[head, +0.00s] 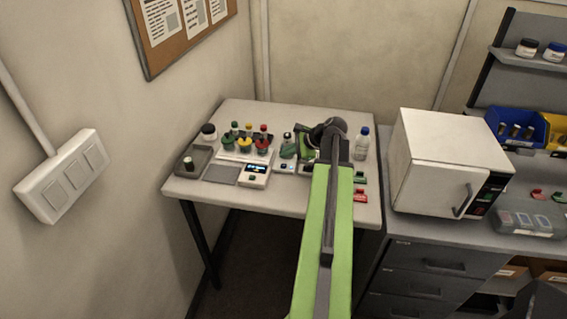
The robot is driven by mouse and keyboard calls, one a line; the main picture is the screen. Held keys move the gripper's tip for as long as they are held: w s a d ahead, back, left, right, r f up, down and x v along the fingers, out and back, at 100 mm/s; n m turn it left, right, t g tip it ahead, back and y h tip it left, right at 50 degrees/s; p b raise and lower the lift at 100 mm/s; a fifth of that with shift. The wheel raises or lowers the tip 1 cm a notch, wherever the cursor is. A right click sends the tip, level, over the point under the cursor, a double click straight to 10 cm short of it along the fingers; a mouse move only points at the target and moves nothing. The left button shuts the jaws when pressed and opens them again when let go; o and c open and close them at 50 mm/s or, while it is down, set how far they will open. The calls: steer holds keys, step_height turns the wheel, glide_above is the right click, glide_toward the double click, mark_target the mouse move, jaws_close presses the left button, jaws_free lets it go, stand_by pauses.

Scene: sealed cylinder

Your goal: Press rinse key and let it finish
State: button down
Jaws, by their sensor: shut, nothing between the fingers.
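A small white device with a lit dark display (256,171) sits near the front middle of the light table. A dark key shows below its display; its label is too small to read, so I cannot tell whether it is the rinse key. My gripper (308,146) is shut and empty over the table, to the right of the device and apart from it. My green arm and dark wrist partly hide the gripper and the table behind them. Small green (360,178) and red (360,196) pieces lie right of my arm; their markings are unreadable.
Several coloured-cap vials (245,142) stand behind the device. A white microwave (440,160) stands on the cabinet to the right. The table's front left edge is clear.

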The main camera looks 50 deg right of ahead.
step_height(320, 180, up, 3)
steer(key=shift+p, duration=1.1)
steer(key=shift+f, duration=0.15)
